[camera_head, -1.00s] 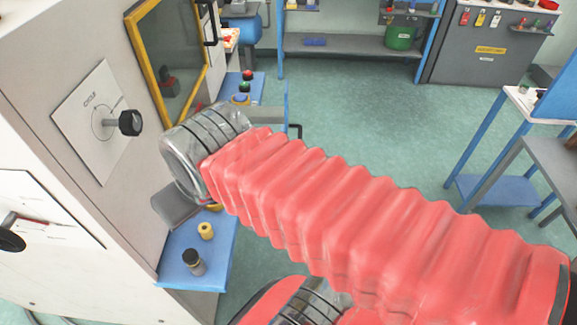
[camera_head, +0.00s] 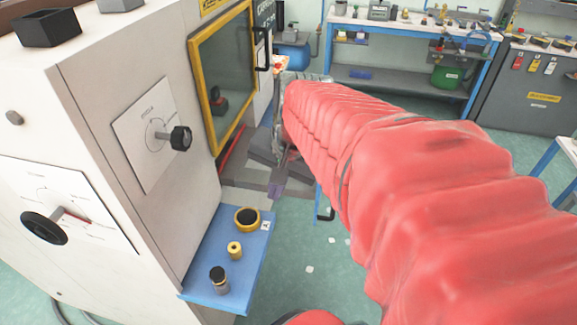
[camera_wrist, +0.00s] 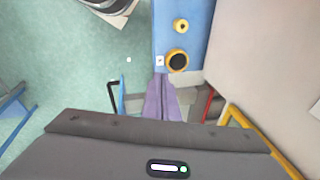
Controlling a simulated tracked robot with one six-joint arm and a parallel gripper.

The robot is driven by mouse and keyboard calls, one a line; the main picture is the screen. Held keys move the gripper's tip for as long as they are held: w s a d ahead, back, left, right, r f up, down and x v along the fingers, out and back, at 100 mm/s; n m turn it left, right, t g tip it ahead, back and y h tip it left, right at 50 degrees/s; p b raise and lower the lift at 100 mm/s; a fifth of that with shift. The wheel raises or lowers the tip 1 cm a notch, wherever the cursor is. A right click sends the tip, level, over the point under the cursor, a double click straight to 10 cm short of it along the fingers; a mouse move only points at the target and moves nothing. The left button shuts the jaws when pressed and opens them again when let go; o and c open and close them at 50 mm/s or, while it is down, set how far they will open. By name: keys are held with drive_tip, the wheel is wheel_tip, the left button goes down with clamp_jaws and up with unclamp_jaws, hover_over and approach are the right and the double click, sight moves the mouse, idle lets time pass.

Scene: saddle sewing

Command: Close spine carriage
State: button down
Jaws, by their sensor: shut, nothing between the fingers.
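My gripper (camera_head: 276,192) is shut and empty, at the far end of my red-sleeved arm, beside the machine front. In the wrist view its purple-grey fingers (camera_wrist: 160,79) lie together and point at the end of the blue shelf. A black bar handle (camera_head: 326,213) on a narrow blue part stands just right of my gripper. It also shows in the wrist view, left of the fingers (camera_wrist: 112,96), apart from them. I cannot tell for sure which part is the spine carriage; my arm hides much of that area.
The pale machine body (camera_head: 85,110) with knobs stands at the left. A blue shelf (camera_head: 215,252) holds a black-and-yellow ring (camera_head: 247,219), a yellow spool (camera_head: 234,250) and a dark-topped bottle (camera_head: 218,280).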

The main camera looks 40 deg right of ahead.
drive_tip(key=s+d+f+m+y, duration=0.1)
drive_tip(key=s+d+f+m, duration=0.1)
drive_tip(key=d+m, duration=0.3)
drive_tip(key=s+d+f+m, duration=0.2)
drive_tip(key=d+m, duration=0.4)
drive_tip(key=d, duration=0.3)
drive_tip(key=s+d+f+m+y, duration=0.1)
drive_tip(key=s+d+f+m, duration=0.1)
drive_tip(key=d+m, duration=0.3)
drive_tip(key=d, duration=0.3)
drive_tip(key=shift+s+f+y, duration=0.3)
drive_tip(key=shift+f, duration=0.05)
drive_tip(key=shift+a+f, duration=0.1)
drive_tip(key=shift+f, duration=0.05)
drive_tip(key=w+a+f, duration=0.4)
drive_tip(key=w+f, duration=0.2)
drive_tip(key=f, duration=0.3)
drive_tip(key=shift+a, duration=0.4)
drive_tip(key=shift+w, duration=0.1)
